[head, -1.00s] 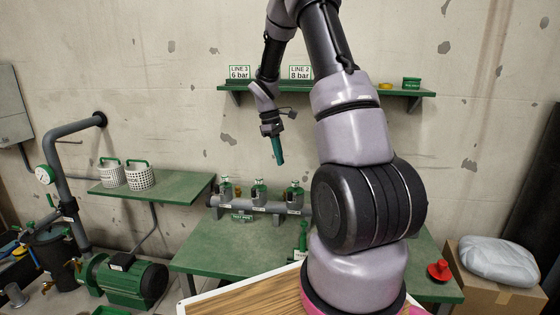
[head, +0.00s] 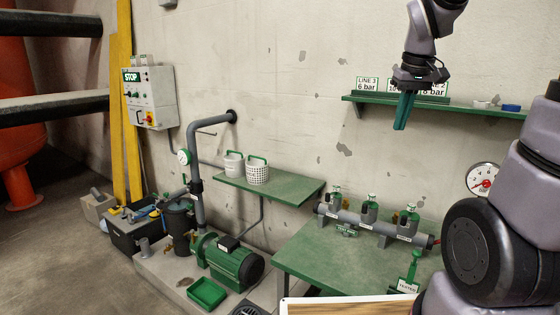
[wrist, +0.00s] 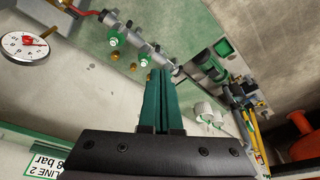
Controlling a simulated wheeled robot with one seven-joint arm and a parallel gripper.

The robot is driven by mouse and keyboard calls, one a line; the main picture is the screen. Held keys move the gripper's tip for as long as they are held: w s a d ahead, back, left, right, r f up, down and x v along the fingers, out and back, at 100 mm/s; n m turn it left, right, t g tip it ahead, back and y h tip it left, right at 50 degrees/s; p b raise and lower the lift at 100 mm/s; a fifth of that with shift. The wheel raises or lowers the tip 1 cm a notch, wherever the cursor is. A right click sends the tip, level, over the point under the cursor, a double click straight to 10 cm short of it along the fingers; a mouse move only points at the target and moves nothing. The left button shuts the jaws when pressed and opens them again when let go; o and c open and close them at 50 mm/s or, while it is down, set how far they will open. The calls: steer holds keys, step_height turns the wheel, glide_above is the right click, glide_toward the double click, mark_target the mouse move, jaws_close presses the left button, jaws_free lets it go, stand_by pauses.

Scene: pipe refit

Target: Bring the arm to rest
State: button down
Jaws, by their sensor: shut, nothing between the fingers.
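My gripper (head: 403,112) hangs at the upper right of the head view, fingers pointing down, in front of the wall shelf and its line signs. Its two green fingers are closed together with nothing between them. The wrist view shows the same shut fingers (wrist: 160,102) reaching over the scene below. My arm comes in from the right; its upper links leave the top of the head view, so its whole pose does not show.
The green wall shelf (head: 440,106) is behind my gripper. Below stand a workbench (head: 310,255) with a valve manifold (head: 375,226), a side shelf (head: 285,187) with two baskets and a green pump (head: 236,262). A pressure gauge (head: 482,179) is beside my arm. Floor at left is clear.

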steer(key=s+a+r+m+t+y, duration=0.1)
steer(key=s+a+r+m+t, duration=0.1)
steer(key=s, duration=0.4)
steer(key=s+a+r+m+t, duration=0.2)
steer(key=s+r, duration=0.1)
steer(key=s, duration=0.3)
steer(key=shift+a+r+y, duration=0.25)
steer(key=shift+a+y, duration=0.1)
steer(key=shift+y, duration=0.05)
steer(key=c, duration=0.7)
jaws_free()
steer(key=shift+s+a+m, duration=0.1)
steer(key=shift+s+m, duration=0.3)
steer(key=shift+c, duration=0.2)
steer(key=m+g+h, duration=0.2)
steer(key=m+g, duration=0.5)
steer(key=m, duration=0.7)
glide_above(405, 216)
step_height(405, 216, down, 28)
steer(key=shift+f, duration=0.2)
step_height(405, 216, down, 10)
steer(key=shift+r, duration=0.15)
